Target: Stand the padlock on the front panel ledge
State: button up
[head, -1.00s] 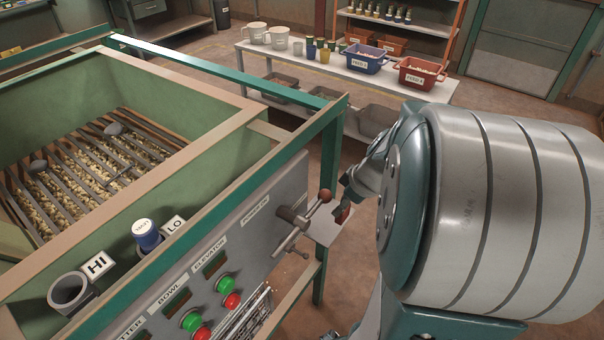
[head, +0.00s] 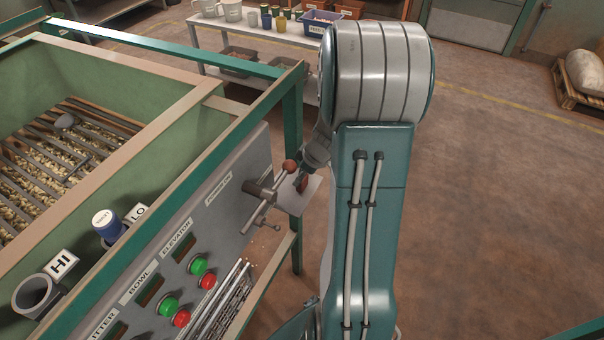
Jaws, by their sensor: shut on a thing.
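A small red thing, which looks like the padlock (head: 303,184), shows at the end of my arm, just right of the panel's lever. My gripper (head: 304,175) is shut on it; the fingers are small and partly hidden by my arm. Below it is a small pale flat ledge (head: 293,207) beside the grey front panel (head: 225,205). The padlock appears over or close to this ledge; I cannot tell whether it touches. Its shackle cannot be made out.
Green and red buttons (head: 199,266) and a wire rack (head: 222,305) are lower on the panel. A teal frame post (head: 292,120) stands behind.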

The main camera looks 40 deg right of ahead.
jog(key=o, duration=1.3)
jog(key=shift+a, duration=0.1)
jog(key=v, duration=1.2)
jog(key=shift+s, duration=0.15)
